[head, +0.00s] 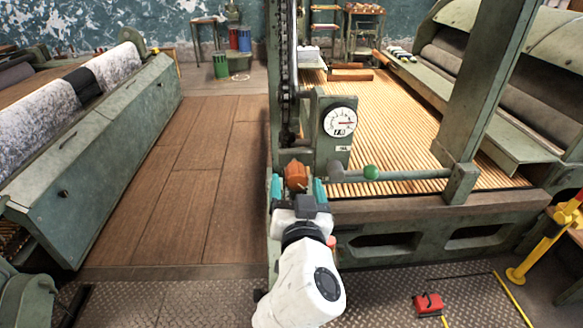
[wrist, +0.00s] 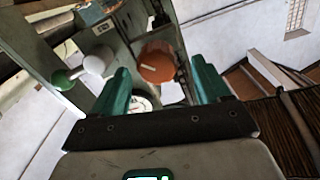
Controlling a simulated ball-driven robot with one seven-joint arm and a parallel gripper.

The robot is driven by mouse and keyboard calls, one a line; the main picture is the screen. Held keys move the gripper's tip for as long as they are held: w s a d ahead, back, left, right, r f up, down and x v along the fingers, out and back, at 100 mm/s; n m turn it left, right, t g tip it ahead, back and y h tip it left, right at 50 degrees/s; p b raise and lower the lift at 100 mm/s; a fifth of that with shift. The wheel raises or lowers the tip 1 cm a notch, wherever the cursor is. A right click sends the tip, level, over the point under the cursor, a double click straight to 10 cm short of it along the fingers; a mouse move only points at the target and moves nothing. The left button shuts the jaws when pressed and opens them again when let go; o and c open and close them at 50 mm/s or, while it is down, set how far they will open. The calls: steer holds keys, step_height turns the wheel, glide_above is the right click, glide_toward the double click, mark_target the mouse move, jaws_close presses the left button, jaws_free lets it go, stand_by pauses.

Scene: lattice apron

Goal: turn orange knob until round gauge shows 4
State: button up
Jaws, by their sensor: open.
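The orange knob (head: 296,174) sits on the green machine post, below and left of the round gauge. In the wrist view the orange knob (wrist: 157,63) shows a pale pointer line and lies ahead of the fingertips, between them. In the wrist view my gripper (wrist: 159,75) is open and empty, and I cannot tell whether a finger touches the knob.
A grey lever bar with a green ball (head: 371,172) runs right of the knob, close to my gripper. A lattice of wooden slats (head: 400,120) lies behind it. A red box (head: 429,304) lies on the floor at right. The brown floor (head: 170,190) at left is clear.

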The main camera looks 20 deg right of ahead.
mark_target(296, 172)
steer(key=shift+p+x, duration=0.35)
steer(key=shift+x, duration=2.4)
steer(key=shift+d, duration=0.1)
steer(key=c, duration=1)
